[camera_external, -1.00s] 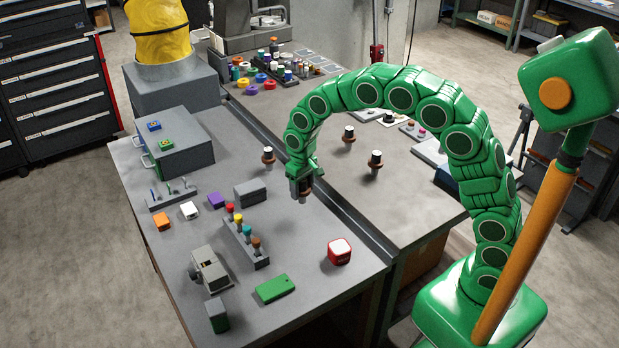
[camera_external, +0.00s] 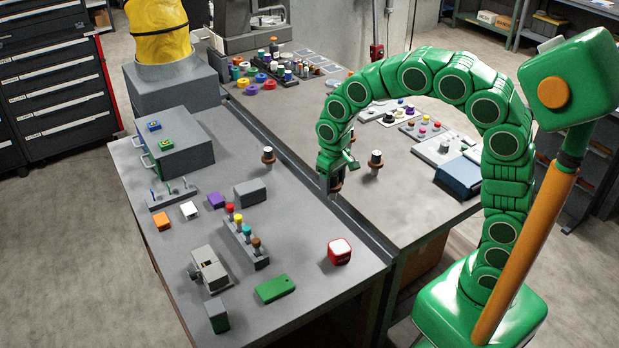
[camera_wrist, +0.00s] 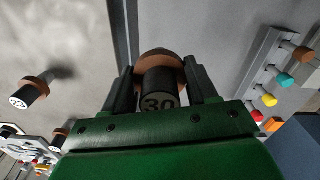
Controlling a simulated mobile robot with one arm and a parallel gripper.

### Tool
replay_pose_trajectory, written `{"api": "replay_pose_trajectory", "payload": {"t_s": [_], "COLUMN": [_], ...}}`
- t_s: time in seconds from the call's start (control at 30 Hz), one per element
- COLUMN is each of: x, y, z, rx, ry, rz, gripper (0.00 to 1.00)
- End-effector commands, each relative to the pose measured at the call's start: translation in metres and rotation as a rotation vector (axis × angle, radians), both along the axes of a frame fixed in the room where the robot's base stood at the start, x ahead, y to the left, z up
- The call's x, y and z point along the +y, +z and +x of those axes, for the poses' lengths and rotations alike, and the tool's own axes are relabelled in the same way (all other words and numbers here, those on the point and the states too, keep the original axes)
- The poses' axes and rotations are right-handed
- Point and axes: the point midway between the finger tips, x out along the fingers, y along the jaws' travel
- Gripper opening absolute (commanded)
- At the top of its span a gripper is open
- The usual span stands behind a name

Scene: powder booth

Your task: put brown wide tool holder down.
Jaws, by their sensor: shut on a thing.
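My gripper (camera_external: 334,172) is shut on a tool holder (camera_external: 336,187) with a wide brown ring. In the wrist view my gripper (camera_wrist: 160,88) has a finger on each side of this holder (camera_wrist: 161,63), whose black end is marked "30". In the external view it hangs low near the channel between the two table sections; its lower end is partly hidden, and I cannot tell whether it touches anything. Similar brown-ringed holders stand left (camera_external: 268,155) and right (camera_external: 376,160) of my gripper. The wrist view shows another holder (camera_wrist: 32,92) at left.
A blue box (camera_external: 459,178) and a tray of coloured pieces (camera_external: 424,128) are at right. Bare tabletop (camera_external: 405,205) lies right of the channel.

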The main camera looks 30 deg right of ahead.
Motion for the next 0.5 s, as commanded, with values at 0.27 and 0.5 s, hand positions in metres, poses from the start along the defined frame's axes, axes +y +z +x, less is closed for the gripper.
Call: {"api": "replay_pose_trajectory", "payload": {"t_s": [0.27,0.5], "x": [-0.003,-0.022], "y": [0.004,0.008], "z": [-0.007,-0.005], "rx": [-0.002,-0.003], "ry": [0.0,-0.035], "rz": [0.0,0.002], "gripper": [0.11,0.11]}}
